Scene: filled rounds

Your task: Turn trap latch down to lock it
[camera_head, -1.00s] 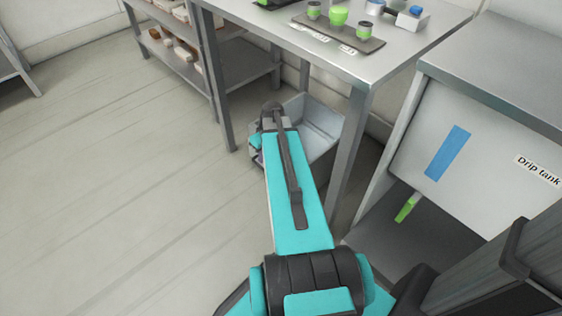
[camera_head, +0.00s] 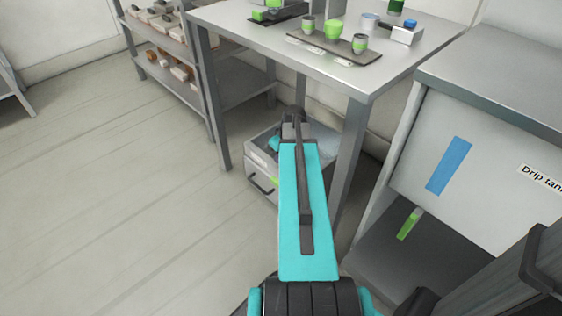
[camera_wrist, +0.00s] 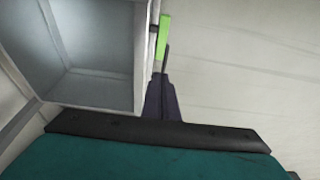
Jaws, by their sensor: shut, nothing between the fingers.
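The trap is an open grey box (camera_head: 262,157) on the floor under the metal table, partly hidden by my arm in the head view. The fingers are hidden in the head view.
The metal table (camera_head: 290,50) stands over the box, with a leg (camera_head: 350,150) right of my arm. The box has a black front handle (camera_head: 261,185). The drip tank cabinet (camera_head: 465,150) is at right. Open floor (camera_head: 120,200) lies left.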

